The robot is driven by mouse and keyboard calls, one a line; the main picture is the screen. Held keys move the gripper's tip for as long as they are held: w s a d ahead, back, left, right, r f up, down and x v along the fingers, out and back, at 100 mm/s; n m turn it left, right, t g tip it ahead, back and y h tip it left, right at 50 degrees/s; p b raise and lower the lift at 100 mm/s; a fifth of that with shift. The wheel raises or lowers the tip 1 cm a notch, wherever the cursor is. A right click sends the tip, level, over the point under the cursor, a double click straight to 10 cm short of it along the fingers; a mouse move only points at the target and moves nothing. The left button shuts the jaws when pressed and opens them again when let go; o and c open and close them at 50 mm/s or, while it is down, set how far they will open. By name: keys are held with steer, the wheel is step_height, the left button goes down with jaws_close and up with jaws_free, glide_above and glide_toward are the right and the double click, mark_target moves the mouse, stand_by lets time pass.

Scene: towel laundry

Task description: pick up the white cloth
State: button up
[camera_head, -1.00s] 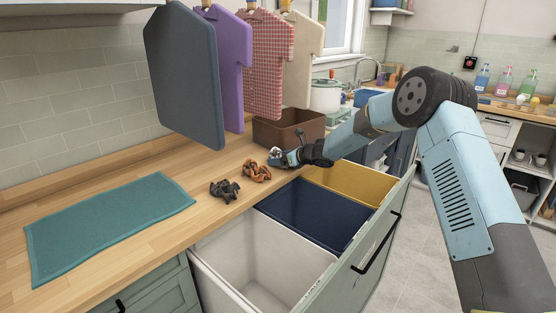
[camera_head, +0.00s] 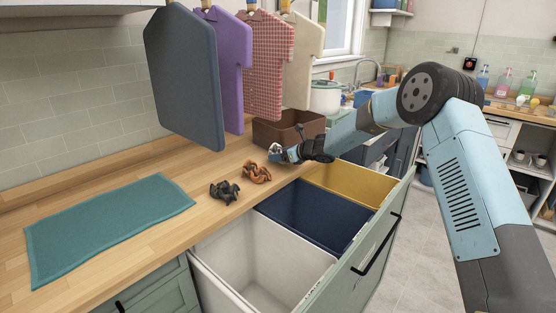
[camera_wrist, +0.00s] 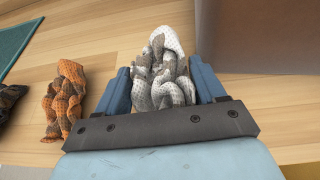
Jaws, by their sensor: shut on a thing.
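The white cloth (camera_wrist: 163,75) is a crumpled, grey-stained bundle between the two blue fingers of my gripper (camera_wrist: 162,82) in the wrist view. My gripper is shut on it. In the head view my gripper (camera_head: 281,154) is low over the wooden counter, beside the orange cloth, and the white cloth (camera_head: 276,148) shows as a small pale patch at its tip. Whether the cloth still touches the counter I cannot tell.
An orange cloth (camera_head: 257,172) and a dark cloth (camera_head: 225,191) lie left of my gripper. A brown box (camera_head: 288,130) stands behind it. The open drawer holds white (camera_head: 222,262), navy (camera_head: 312,211) and yellow (camera_head: 352,183) bins. A teal mat (camera_head: 108,225) lies at left; coloured garment-shaped boards hang above.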

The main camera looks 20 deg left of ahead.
steer(key=s+d+r, duration=0.1)
steer(key=s+r, duration=0.3)
steer(key=r, duration=0.2)
steer(key=shift+d+r, duration=0.2)
steer(key=shift+d, duration=0.2)
steer(key=s+d+r, duration=0.1)
steer(key=s, duration=0.1)
steer(key=s+d+r, duration=0.1)
steer(key=s, duration=0.2)
steer(key=s+d+r, duration=0.1)
steer(key=s+r, duration=0.1)
steer(key=shift+s+d, duration=0.2)
steer(key=shift+s, duration=0.1)
steer(key=shift+s+d+r, duration=0.2)
steer(key=shift+s+d, duration=0.05)
steer(key=shift+s, duration=0.35)
